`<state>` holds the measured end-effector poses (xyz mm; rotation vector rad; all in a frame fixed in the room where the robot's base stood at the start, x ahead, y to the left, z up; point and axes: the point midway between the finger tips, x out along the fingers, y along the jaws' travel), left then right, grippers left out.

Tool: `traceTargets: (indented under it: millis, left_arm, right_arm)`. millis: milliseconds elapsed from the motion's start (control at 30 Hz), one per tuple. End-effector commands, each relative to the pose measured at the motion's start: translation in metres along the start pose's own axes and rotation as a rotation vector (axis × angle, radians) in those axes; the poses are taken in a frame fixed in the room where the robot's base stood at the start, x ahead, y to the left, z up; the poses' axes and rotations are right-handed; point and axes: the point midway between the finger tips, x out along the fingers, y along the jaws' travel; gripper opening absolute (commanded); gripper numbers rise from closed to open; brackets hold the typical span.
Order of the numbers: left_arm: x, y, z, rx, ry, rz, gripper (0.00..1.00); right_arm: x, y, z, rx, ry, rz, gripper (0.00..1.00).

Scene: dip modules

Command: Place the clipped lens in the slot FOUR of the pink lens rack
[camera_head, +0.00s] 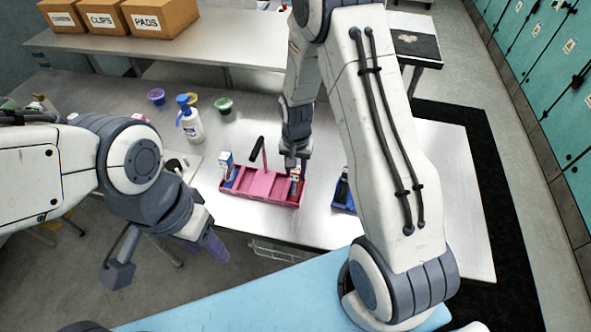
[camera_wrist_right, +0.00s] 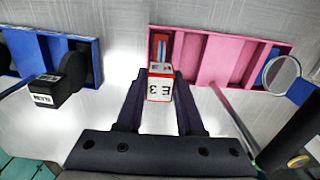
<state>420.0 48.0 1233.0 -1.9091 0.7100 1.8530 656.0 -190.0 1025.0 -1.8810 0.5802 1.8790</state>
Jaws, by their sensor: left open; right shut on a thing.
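The pink lens rack (camera_head: 263,184) lies on the metal table, with a dark-tipped handle rising from its middle. It also shows in the wrist view (camera_wrist_right: 215,60). My right gripper (camera_head: 295,165) is shut on a white-and-red labelled clip (camera_wrist_right: 159,88), at the rack's right end in the head view. The clip overlaps that end compartment; I cannot tell whether its lens is seated there. Another clipped lens (camera_head: 227,163) with a blue part stands at the rack's left end; its round lens (camera_wrist_right: 281,73) shows in the wrist view. My left gripper (camera_head: 165,262) is open and empty, in front of the table.
A blue rack (camera_wrist_right: 87,48) holding a black labelled piece (camera_wrist_right: 50,88) stands close by, partly hidden by my right arm in the head view. A white pump bottle (camera_head: 190,122) and small cups (camera_head: 224,105) stand behind the pink rack. Cardboard boxes (camera_head: 155,17) sit on the back bench.

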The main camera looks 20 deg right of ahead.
Motion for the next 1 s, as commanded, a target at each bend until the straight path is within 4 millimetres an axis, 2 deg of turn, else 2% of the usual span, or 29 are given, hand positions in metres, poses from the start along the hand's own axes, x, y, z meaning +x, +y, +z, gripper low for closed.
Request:
traceTargets:
  millis: [33,100,400,567,667,1000]
  left_arm:
    - [0.001,0.0,0.0,0.0,0.0,0.0,0.5]
    - [0.001,0.0,0.0,0.0,0.0,0.0,0.5]
    - [0.0,0.0,0.0,0.0,0.0,0.0,0.5]
    - [0.002,0.0,0.0,0.0,0.0,0.0,0.5]
    - [0.008,-0.001,0.001,-0.001,0.0,0.0,0.5]
    - [0.029,-0.002,0.002,-0.005,0.0,0.0,0.5]
  right_arm:
    - [0.001,0.0,0.0,0.0,0.0,0.0,0.44]
    - [0.001,0.0,0.0,0.0,0.0,0.0,0.67]
    - [0.0,0.0,0.0,0.0,0.0,0.0,0.67]
    - [-0.009,-0.001,-0.001,0.0,0.003,-0.002,0.67]
    - [-0.023,-0.001,-0.001,0.0,0.005,-0.004,0.67]
    - [-0.093,-0.001,-0.001,0.0,0.006,-0.004,0.67]
